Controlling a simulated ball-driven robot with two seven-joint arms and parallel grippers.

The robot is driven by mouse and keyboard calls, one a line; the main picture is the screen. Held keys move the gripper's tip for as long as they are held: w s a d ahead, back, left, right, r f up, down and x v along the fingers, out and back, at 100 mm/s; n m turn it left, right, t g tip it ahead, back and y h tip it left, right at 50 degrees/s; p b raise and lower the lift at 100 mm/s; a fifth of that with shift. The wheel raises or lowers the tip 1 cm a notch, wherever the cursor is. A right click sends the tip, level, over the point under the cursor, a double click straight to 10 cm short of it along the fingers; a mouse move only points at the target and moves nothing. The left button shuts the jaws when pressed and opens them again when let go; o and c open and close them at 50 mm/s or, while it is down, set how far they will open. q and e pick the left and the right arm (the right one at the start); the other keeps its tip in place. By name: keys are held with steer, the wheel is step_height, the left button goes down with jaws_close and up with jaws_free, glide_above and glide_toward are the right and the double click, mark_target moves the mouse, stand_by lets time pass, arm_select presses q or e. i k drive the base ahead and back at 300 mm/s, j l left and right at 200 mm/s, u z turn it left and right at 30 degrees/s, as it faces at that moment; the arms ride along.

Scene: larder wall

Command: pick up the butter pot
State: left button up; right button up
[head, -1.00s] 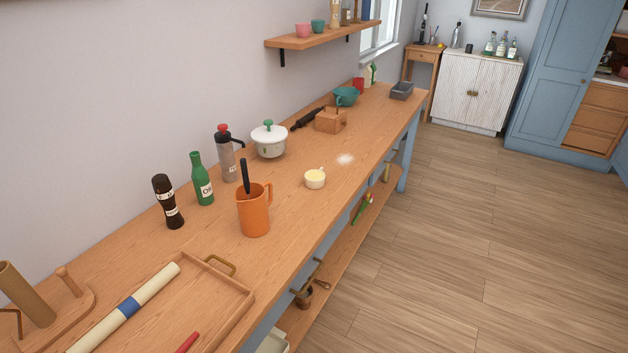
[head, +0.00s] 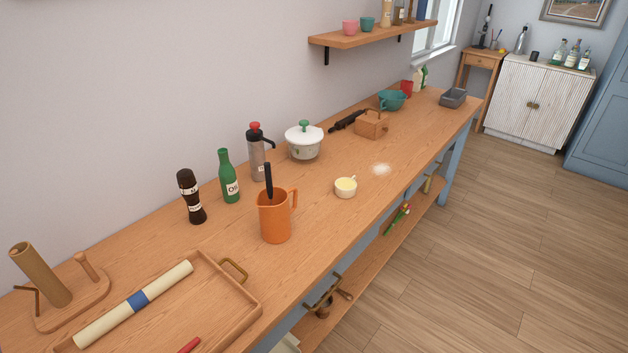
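The butter pot (head: 346,188), a small white pot with a pale yellow filling and something thin sticking up at its rim, stands upright on the long wooden counter (head: 325,232). It is near the counter's front edge, right of the orange jug (head: 275,218) and apart from it. Nothing covers it. Neither of my grippers is in the head view.
A white lidded pot (head: 304,142), a grey flask (head: 257,155), a green bottle (head: 229,178) and a dark mill (head: 190,197) stand behind. A wooden tray (head: 240,318) is at the front left.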

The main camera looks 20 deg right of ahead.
mark_target(344, 187)
steer(key=i+l+u, duration=0.2)
steer(key=l, duration=0.4)
steer(key=l+u, duration=0.2)
steer(key=l, duration=0.4)
steer(key=i+l+u, duration=0.2)
steer(key=l, duration=0.45)
steer(key=k, duration=0.05)
